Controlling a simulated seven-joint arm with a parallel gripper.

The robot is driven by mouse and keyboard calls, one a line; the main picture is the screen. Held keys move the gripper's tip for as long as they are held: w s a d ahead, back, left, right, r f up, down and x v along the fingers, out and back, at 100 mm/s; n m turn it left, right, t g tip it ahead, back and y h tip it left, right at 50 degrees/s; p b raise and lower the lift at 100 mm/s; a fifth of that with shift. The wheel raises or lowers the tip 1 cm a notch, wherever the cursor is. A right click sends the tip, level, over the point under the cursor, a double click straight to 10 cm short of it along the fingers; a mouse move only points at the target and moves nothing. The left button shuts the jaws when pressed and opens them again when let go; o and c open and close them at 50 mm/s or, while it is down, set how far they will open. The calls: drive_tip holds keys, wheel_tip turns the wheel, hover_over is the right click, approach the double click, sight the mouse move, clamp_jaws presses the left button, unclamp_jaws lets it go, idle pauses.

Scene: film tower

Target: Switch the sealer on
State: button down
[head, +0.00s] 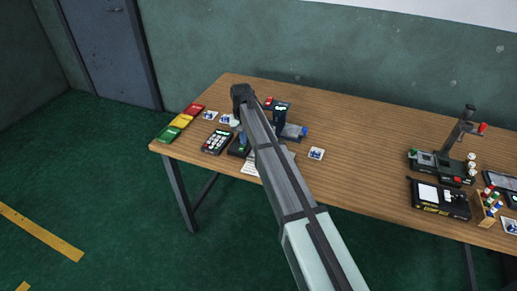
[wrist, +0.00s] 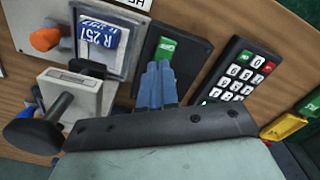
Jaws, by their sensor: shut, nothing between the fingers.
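A dark box with a green switch (wrist: 166,49) lies just beyond the fingertips in the wrist view. No readable name shows on it, so I cannot tell for sure that it is the sealer. My gripper (wrist: 157,68) is shut and empty, its blue-grey fingers together over the box, pointing at the green switch. I cannot tell whether they touch it. In the head view my arm hides much of this area.
A keypad (wrist: 240,78) lies right of the box; it also shows in the head view (head: 217,141). A black knob (wrist: 35,135) projects from a pale block nearby. Red, yellow and green packets (head: 181,121) lie at the left edge. A stand with a red knob (head: 482,127) is far right.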

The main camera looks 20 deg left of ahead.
drive_tip(key=shift+f, duration=0.45)
idle(0.3)
drive_tip(key=shift+r, duration=3.5)
